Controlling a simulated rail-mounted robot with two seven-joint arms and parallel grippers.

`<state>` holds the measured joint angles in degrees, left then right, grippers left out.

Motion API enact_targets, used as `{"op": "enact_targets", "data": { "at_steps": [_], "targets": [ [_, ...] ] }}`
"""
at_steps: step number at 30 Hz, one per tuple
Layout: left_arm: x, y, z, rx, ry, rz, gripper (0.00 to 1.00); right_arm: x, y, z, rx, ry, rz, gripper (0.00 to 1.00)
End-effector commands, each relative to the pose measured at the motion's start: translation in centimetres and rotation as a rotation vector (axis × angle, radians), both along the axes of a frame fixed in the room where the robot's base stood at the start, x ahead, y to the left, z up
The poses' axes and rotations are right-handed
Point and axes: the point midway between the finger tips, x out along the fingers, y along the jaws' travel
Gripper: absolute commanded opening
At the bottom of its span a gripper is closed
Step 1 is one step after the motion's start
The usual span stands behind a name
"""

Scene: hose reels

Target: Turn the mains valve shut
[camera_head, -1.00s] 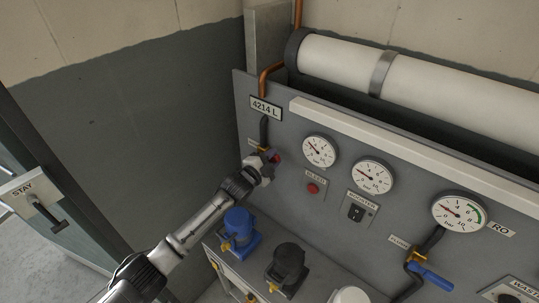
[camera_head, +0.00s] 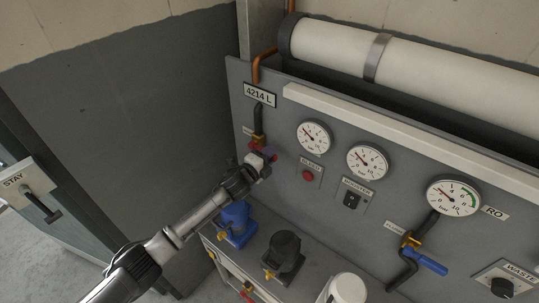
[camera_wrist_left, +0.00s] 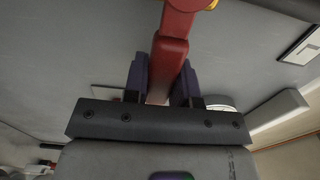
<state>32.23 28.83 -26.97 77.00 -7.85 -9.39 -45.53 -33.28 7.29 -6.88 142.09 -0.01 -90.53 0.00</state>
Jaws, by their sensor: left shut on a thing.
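The red-handled valve (camera_head: 256,145) sits on a dark pipe with a brass body at the panel's left end, below the 4214 L plate. A small label beside it is partly cut off and unreadable. My left gripper (camera_head: 266,160) is at this valve, its fingers closed around the red handle. In the left wrist view the red handle (camera_wrist_left: 171,55) runs up between the two purple fingers of my left gripper (camera_wrist_left: 162,83), with its far end toward a yellowish fitting at the top. My right gripper is not in view.
Gauges, the red bleed button (camera_head: 308,175) and a black booster switch (camera_head: 351,201) are right of the valve. A blue-handled valve (camera_head: 428,263) is further right. Blue (camera_head: 236,222) and black (camera_head: 286,252) housings stand below. Open wall space lies left.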

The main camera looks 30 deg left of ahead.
Motion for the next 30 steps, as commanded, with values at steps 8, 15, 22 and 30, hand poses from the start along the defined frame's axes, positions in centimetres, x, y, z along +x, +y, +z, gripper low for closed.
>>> {"op": "enact_targets", "data": {
  "at_steps": [8, 15, 22, 30],
  "targets": [
    [-0.01, 0.07, -0.14, 0.011, 0.001, 0.002, 0.00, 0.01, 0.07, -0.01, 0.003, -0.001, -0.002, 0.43],
    [-0.01, 0.07, -0.15, 0.010, 0.001, 0.002, 0.37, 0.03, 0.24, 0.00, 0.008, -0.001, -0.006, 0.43],
    [0.00, 0.04, -0.10, 0.007, 0.001, 0.001, 0.51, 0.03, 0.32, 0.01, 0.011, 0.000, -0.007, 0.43],
    [-0.51, 0.15, -0.17, 0.007, 0.001, 0.001, 0.51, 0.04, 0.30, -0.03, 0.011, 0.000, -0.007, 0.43]
  ]
}}
